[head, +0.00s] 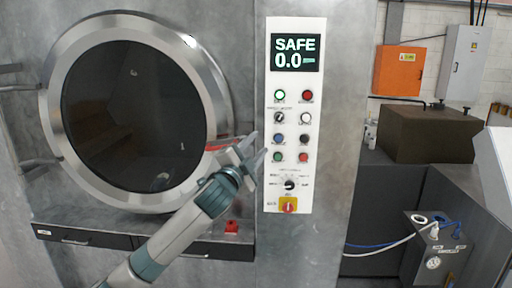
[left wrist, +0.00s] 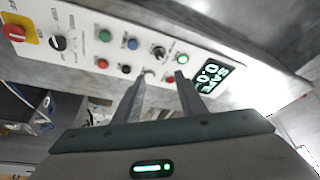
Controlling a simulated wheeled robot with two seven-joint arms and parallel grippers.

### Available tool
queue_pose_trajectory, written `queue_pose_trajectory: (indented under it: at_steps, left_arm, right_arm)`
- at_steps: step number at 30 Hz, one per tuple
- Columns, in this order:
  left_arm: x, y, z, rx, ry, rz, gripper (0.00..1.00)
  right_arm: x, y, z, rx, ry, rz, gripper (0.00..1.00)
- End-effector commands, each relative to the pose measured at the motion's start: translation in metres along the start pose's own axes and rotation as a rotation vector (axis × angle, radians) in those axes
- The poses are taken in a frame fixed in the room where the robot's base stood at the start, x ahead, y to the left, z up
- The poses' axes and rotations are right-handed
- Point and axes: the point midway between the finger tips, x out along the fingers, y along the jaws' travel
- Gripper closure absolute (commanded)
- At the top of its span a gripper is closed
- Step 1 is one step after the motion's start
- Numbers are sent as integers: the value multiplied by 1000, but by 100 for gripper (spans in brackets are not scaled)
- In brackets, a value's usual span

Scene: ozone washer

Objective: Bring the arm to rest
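My left arm comes up from the bottom of the head view, and its gripper (head: 256,148) is at the left edge of the white control panel (head: 296,225). In the left wrist view the two fingers of this gripper (left wrist: 162,76) stand apart with nothing between them, pointing at the panel's buttons (left wrist: 132,43). I cannot tell whether a fingertip touches the panel. The display (head: 296,52) reads SAFE 0.0, and it also shows in the wrist view (left wrist: 210,74). The green button (head: 280,95) below it is lit. My right gripper is not in view.
The washer's round door (head: 130,110) looks shut, left of the panel. Its metal front stands close behind my left gripper. On the right are an orange box (head: 399,71), a grey cabinet (head: 459,60), a brown block (head: 428,135) and a unit with a gauge (head: 432,263).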

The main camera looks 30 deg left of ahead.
Motion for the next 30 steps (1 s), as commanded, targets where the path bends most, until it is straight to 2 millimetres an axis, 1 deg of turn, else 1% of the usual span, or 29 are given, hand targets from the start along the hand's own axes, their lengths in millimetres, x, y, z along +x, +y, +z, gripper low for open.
queue_pose_trajectory:
  at_steps: [7,14,17,19,20,23,26,27,29,30]
  left_arm:
    - [0,0,0,0,0,0,63]
    - [0,0,0,0,0,0,63]
    - [0,5,3,-3,-4,6,63]
    - [2,14,8,-9,-12,17,63]
    - [2,20,12,-13,-18,24,63]
    - [5,46,28,-31,-41,56,63]
    - [7,87,52,-59,-77,104,63]
    - [6,106,63,-71,-95,126,63]
    - [5,136,81,-91,-122,162,63]
    - [3,158,94,-104,-142,187,63]
  right_arm:
    - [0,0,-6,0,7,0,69]
    - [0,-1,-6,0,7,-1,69]
    - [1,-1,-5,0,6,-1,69]
    - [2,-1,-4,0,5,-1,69]
    - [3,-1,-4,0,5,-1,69]
    - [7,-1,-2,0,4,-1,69]
    - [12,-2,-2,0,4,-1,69]
    - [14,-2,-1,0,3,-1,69]
    - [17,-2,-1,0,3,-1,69]
    - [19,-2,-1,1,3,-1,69]
